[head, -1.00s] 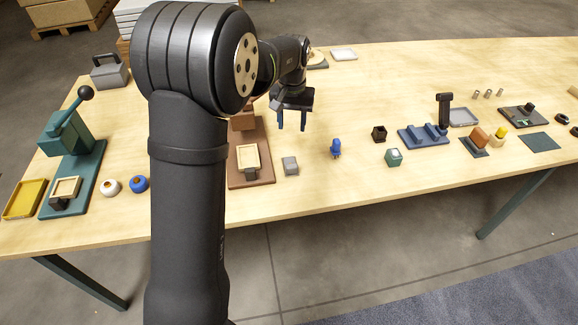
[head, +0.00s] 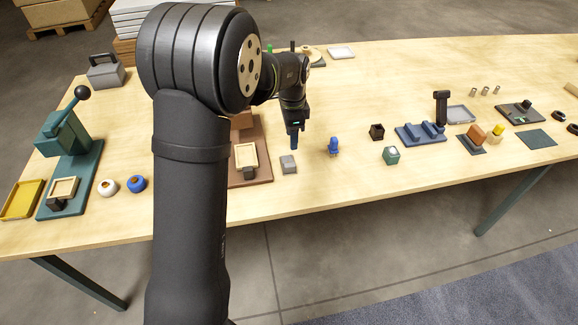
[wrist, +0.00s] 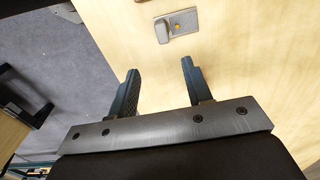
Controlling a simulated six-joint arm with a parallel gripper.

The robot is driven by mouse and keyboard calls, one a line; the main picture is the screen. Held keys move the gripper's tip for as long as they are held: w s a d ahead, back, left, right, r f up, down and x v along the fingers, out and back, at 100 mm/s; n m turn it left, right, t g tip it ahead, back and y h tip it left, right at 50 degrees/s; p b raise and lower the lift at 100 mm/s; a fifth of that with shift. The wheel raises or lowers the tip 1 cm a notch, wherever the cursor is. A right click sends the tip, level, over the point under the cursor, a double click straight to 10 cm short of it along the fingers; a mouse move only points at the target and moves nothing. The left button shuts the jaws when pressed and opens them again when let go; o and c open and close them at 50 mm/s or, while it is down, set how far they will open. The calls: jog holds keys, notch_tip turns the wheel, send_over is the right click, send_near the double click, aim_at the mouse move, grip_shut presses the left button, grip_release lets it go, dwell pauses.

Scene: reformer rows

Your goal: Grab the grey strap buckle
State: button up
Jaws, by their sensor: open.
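The grey strap buckle (head: 288,164) lies on the wooden table, just right of a brown base. My gripper (head: 294,142) is above the table, close to the buckle in the head view, with one finger seen edge-on. In the wrist view my gripper (wrist: 158,68) is open, with bare table between its fingers. The buckle is beyond the fingertips, not between them.
The brown base (head: 262,172) with a cream-framed piece stands left of the buckle. A blue figure-like piece (head: 333,146) stands to its right. The table in front of the buckle is clear.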

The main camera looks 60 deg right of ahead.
send_over(290, 164)
jog(key=f, duration=0.8)
jog(key=shift+s+a+f, duration=0.1)
jog(key=shift+s, duration=0.2)
jog(key=shift+w+f, duration=0.15)
jog(key=shift+f, duration=1.15)
jog(key=shift+w+f, duration=0.15)
jog(key=shift+f, duration=1.15)
grip_shut()
jog(key=shift+r, duration=0.1)
